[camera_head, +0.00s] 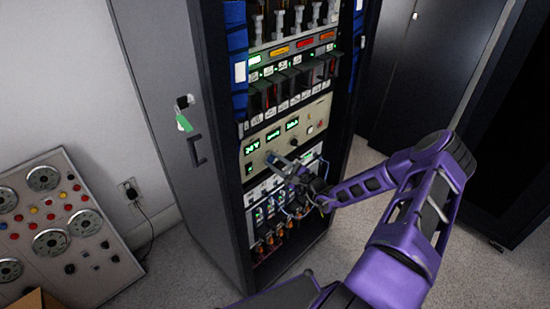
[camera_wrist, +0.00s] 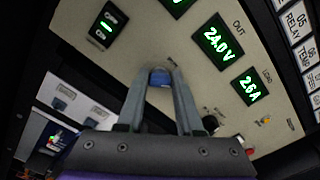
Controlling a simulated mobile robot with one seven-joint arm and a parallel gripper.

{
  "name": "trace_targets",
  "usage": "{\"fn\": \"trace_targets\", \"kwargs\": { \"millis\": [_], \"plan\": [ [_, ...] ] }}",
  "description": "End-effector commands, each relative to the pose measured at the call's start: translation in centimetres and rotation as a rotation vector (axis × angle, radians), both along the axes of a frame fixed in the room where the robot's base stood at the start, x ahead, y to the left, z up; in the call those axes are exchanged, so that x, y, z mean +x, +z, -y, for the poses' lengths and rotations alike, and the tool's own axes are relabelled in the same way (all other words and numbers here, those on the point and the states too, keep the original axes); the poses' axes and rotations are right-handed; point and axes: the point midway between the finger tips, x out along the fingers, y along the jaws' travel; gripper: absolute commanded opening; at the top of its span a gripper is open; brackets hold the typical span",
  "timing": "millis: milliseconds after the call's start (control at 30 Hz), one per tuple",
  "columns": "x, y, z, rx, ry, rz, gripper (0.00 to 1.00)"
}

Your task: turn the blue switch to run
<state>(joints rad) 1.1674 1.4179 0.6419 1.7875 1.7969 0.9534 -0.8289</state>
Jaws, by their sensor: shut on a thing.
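The blue switch (camera_wrist: 160,78) is a small round knob on the beige power panel (camera_wrist: 208,85). In the wrist view it sits between the fingertips of my gripper (camera_wrist: 160,72), which is shut on it. Its pointer and position labels are too hidden or small to read. In the head view my gripper (camera_head: 271,157) reaches the lower left of the beige panel (camera_head: 310,110) from the right, and its fingers cover the switch. Green displays on the panel are lit; the wrist view shows an output display (camera_wrist: 217,41) at 24.0V and a load display (camera_wrist: 249,89) at 2.6A.
The panel is in an open dark rack (camera_head: 218,110), with relay modules (camera_head: 290,80) above and wired modules (camera_head: 275,212) close below my gripper. A black knob (camera_wrist: 210,123) is right of my fingers. A grey dial console (camera_head: 75,262) stands left. Floor right of the rack is clear.

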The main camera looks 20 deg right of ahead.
Motion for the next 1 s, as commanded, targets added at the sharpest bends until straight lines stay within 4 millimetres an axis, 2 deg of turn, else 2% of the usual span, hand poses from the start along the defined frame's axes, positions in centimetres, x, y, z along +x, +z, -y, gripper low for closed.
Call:
{"fn": "trace_targets", "kwargs": {
  "millis": [600, 1000],
  "plan": [
    [0.0, -0.26, -0.12, -0.542, 0.001, 0.197, 0.0],
    [-0.02, -0.37, -0.13, -0.784, 0.0, 0.285, 0.0]
  ]
}}
